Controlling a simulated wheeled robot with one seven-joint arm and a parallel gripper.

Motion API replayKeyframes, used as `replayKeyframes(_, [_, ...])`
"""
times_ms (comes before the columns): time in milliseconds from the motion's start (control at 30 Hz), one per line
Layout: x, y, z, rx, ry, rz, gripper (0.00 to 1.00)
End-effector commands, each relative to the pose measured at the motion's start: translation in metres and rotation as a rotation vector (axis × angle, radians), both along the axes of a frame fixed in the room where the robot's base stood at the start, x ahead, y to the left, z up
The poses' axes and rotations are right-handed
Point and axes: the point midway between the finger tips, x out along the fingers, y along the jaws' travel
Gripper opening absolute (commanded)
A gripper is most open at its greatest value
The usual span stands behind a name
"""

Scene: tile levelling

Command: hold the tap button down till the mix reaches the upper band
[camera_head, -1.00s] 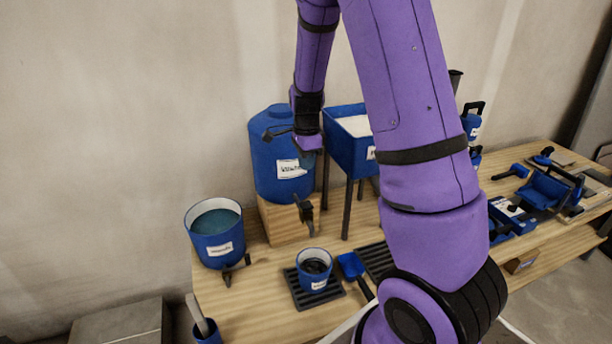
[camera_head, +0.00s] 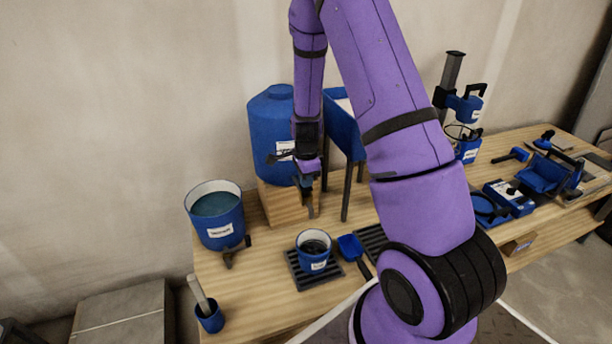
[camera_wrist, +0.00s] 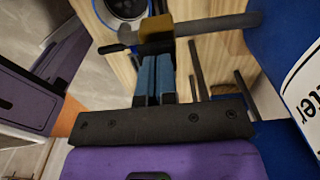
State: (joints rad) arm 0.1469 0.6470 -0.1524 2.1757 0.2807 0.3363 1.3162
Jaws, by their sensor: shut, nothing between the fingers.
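The blue water tank (camera_head: 268,118) stands on a wooden block at the back of the bench. Its tap (camera_head: 309,204) juts out at the front; the wrist view shows the grey tap pipe (camera_wrist: 212,24) with a yellowish button (camera_wrist: 156,34). My gripper (camera_head: 305,186) is shut and empty, its fingertips pointing down right above the tap. In the wrist view its blue fingers (camera_wrist: 154,76) end at the button; I cannot tell whether they touch or press it. A blue cup (camera_head: 313,262) with dark contents sits below on a black grate; its level bands are not readable.
A blue bucket (camera_head: 215,222) with its own tap stands at the left. A small pot with a stick (camera_head: 208,316) is at the front left. A blue scoop (camera_head: 352,248) lies beside the grate (camera_head: 300,279). A blue hopper (camera_head: 345,135) on legs stands right of the tank.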

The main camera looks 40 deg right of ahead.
Motion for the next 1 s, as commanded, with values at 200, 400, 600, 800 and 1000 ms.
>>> replayKeyframes(200, [0.0, 0.0, 0.0, 0.0, 0.0, 0.0, 0.0])
replayKeyframes(400, [0.0, 0.0, -0.012, 0.001, 0.003, -0.001, 0.0])
replayKeyframes(600, [0.0, 0.0, -0.019, 0.0, 0.001, -0.001, 0.0])
replayKeyframes(800, [-0.001, 0.0, -0.019, 0.001, 0.003, 0.0, 0.0])
replayKeyframes(1000, [-0.002, 0.001, -0.02, 0.001, 0.005, 0.0, 0.0])
